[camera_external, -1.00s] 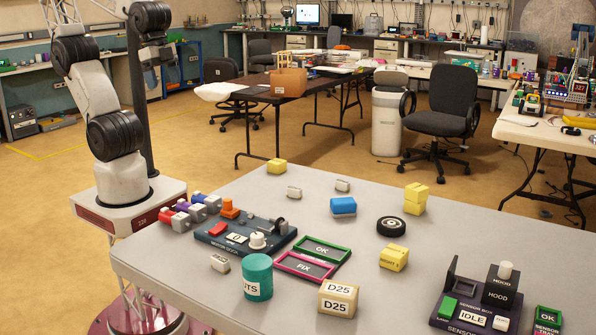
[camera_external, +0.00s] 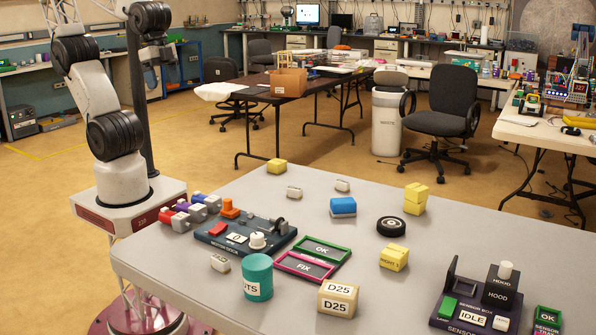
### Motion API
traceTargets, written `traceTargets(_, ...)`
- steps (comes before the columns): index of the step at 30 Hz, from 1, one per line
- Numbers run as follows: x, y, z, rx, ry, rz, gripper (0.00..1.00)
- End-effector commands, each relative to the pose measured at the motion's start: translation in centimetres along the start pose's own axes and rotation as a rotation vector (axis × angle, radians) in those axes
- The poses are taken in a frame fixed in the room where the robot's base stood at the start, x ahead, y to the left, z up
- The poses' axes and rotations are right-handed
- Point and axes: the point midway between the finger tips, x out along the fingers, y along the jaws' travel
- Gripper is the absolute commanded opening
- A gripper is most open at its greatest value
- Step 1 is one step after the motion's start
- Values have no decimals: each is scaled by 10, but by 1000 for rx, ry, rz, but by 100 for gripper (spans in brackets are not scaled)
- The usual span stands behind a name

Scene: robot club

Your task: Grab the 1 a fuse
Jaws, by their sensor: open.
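Three small pale blocks that could be fuses lie on the grey table: one near the back (camera_external: 294,192), one to its right (camera_external: 342,185), and one at the front left (camera_external: 220,263) beside the dark device. Their markings are too small to read, so I cannot tell which is the 1 A fuse. My gripper (camera_external: 157,62) is at the upper left, raised beside the dark post and well away from the table. It is open, with its fingers hard to make out, and I see nothing held in it.
The dark device (camera_external: 215,243), green OK tray (camera_external: 345,248), pink FIX tray (camera_external: 280,265), teal cylinder (camera_external: 258,278) and D25 box (camera_external: 338,299) crowd the front left. A blue block (camera_external: 343,206), black wheel (camera_external: 391,226) and sensor box (camera_external: 462,310) stand further right.

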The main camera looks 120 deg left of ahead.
Motion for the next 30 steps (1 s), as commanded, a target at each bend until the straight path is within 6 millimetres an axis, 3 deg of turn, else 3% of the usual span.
traceTargets(21, 1, 0, -1, 3, -4, -3, 77)
traceTargets(30, 14, -9, -16, 70, -69, -54, 77)
